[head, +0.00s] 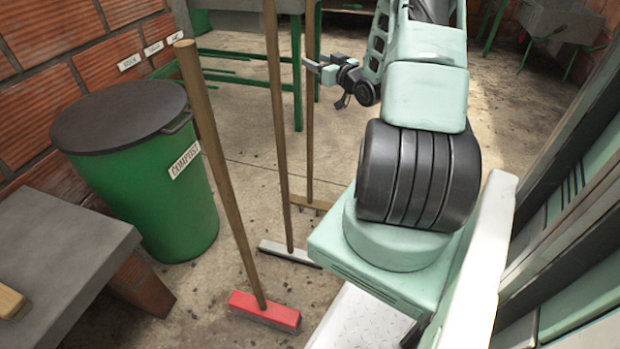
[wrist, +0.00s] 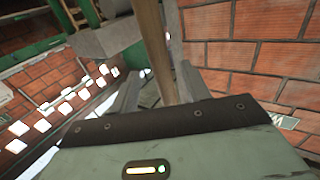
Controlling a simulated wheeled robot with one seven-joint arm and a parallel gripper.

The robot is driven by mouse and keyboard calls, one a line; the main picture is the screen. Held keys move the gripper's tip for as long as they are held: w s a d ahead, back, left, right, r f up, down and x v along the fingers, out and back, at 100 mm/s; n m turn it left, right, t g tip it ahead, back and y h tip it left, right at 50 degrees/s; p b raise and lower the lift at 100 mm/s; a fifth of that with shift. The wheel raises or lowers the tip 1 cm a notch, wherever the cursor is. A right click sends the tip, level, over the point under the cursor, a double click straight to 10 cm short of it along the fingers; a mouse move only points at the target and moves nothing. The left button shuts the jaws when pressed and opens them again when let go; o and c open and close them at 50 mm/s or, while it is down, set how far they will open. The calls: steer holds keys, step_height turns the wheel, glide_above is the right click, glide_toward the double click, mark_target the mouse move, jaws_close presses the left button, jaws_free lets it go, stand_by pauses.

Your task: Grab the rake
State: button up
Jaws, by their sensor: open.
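The rake (head: 310,150) stands upright at the back of a row of three long-handled tools, with its wooden toothed head on the floor. My gripper (head: 318,68) is at the upper part of its handle, reaching in from the right. In the wrist view, a wooden handle (wrist: 152,45) runs between the two fingers of my gripper (wrist: 155,85). The fingers are open on either side of it. I cannot tell whether either finger touches the handle. The lower part of the handle is hidden behind my gripper's body in the wrist view.
A squeegee (head: 280,130) and a red-headed broom (head: 222,160) stand in front of the rake. A green compost bin (head: 150,205) and a grey bench (head: 60,245) are at left. A green-legged table (head: 240,62) stands behind. Open floor lies at the back right.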

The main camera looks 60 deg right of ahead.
mark_target(313, 58)
steer(key=x, duration=0.4)
steer(key=shift+w+r+b, duration=0.1)
steer(key=shift+b, duration=0.2)
steer(key=shift+a, duration=0.1)
jaws_close()
steer(key=shift+r, duration=0.1)
stand_by(0.9)
